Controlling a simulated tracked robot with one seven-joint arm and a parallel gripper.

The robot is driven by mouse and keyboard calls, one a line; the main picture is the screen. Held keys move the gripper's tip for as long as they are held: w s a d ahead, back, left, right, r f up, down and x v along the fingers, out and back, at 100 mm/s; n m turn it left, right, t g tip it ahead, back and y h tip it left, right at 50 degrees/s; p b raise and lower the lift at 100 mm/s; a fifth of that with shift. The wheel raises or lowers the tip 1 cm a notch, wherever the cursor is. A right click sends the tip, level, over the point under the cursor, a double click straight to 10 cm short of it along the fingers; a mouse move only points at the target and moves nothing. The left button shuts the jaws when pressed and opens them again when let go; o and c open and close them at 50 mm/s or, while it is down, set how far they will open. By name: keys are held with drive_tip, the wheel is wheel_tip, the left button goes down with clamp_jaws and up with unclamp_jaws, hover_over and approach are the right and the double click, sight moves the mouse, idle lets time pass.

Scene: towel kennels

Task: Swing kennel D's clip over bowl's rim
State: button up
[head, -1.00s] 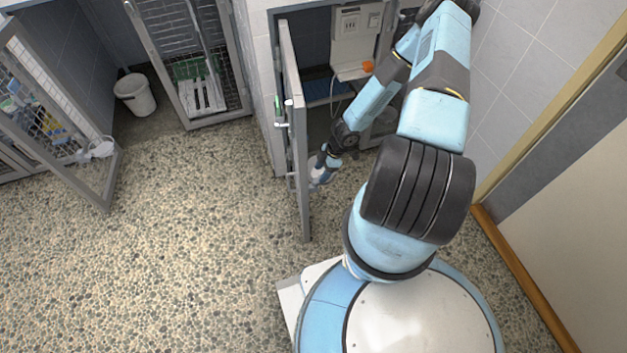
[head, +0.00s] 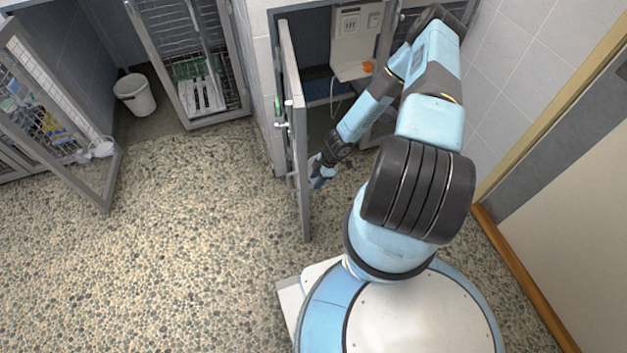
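My gripper (head: 319,178) points down at the inner side of an open grey kennel door (head: 299,150), which I see nearly edge-on. The fingers are small and partly against the door frame, so I cannot tell whether they are open or shut. I cannot make out the bowl or the clip at my gripper. No letter shows on this door, so I cannot tell which kennel it is. White latch hardware (head: 284,125) sticks out from the door's left side.
The open kennel behind the door holds a wall panel (head: 351,38) with a small shelf and an orange item (head: 367,67). A white bucket (head: 134,94) stands at the back left. Another door (head: 60,120) stands open at the left. The speckled floor (head: 190,240) is clear.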

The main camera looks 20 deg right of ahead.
drive_tip(key=c, duration=0.7)
drive_tip(key=shift+n+g, duration=0.3)
drive_tip(key=shift+n, duration=0.4)
drive_tip(key=o, duration=1)
drive_tip(key=shift+o, duration=0.2)
drive_tip(key=shift+r, duration=0.1)
drive_tip(key=v, duration=1.3)
drive_tip(key=shift+r, duration=0.2)
drive_tip(key=shift+w+d, duration=0.1)
drive_tip(key=shift+w, duration=0.05)
